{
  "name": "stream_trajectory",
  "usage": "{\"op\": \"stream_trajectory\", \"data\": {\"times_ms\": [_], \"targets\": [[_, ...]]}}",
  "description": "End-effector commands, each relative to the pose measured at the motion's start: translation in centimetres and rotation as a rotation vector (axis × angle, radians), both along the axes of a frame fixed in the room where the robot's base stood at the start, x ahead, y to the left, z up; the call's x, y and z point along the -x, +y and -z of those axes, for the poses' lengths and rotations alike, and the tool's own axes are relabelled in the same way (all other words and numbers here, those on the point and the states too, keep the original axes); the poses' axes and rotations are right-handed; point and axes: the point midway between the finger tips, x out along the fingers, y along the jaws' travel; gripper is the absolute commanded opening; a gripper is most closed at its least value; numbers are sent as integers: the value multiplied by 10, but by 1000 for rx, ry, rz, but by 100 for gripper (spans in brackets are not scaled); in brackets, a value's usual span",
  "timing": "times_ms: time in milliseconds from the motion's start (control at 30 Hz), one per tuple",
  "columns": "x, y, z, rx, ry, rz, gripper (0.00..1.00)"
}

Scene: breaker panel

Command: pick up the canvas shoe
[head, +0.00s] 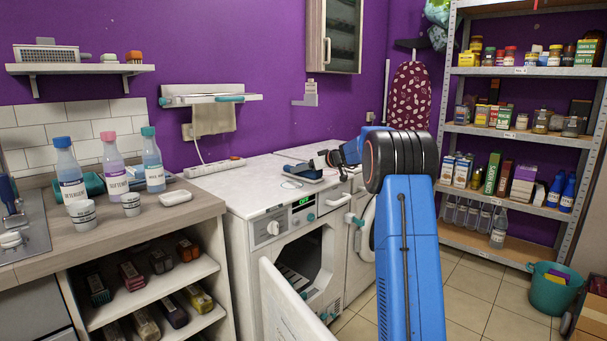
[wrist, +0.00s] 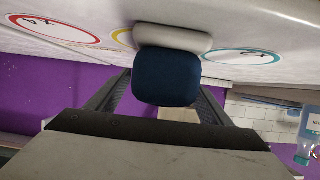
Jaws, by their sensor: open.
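The canvas shoe (wrist: 167,78) is dark blue with a pale sole, seen end-on in the wrist view. Its sole rests on a white surface that shows at the top of that picture. In the head view the shoe (head: 305,174) looks like a small dark shape on the white machine's top. My gripper (wrist: 160,100) is open, with one finger on either side of the shoe in the wrist view. I cannot tell whether the fingers touch it. In the head view my gripper (head: 322,161) is small and partly blurred into the shoe.
Round labels, red (wrist: 54,29) and teal (wrist: 240,57), lie on the surface beside the shoe; a yellow one is partly covered. The washing machine's door (head: 290,305) hangs open. Bottles (head: 110,165) stand on the left counter. A stocked shelf rack (head: 515,133) stands right.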

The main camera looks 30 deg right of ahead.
Motion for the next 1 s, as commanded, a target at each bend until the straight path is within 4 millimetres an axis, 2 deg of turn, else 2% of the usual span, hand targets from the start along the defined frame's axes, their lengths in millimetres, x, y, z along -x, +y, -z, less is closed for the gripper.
{"op": "stream_trajectory", "data": {"times_ms": [100,300,333,500,533,833,1000], "targets": [[-9,4,4,0,0,-2,73],[-10,4,4,1,0,-1,73],[-10,4,4,1,0,-1,71],[-9,4,4,1,0,-1,30],[-9,4,4,1,0,-1,25],[-9,4,0,1,-2,-1,25],[-9,4,-20,2,-4,0,25]]}}
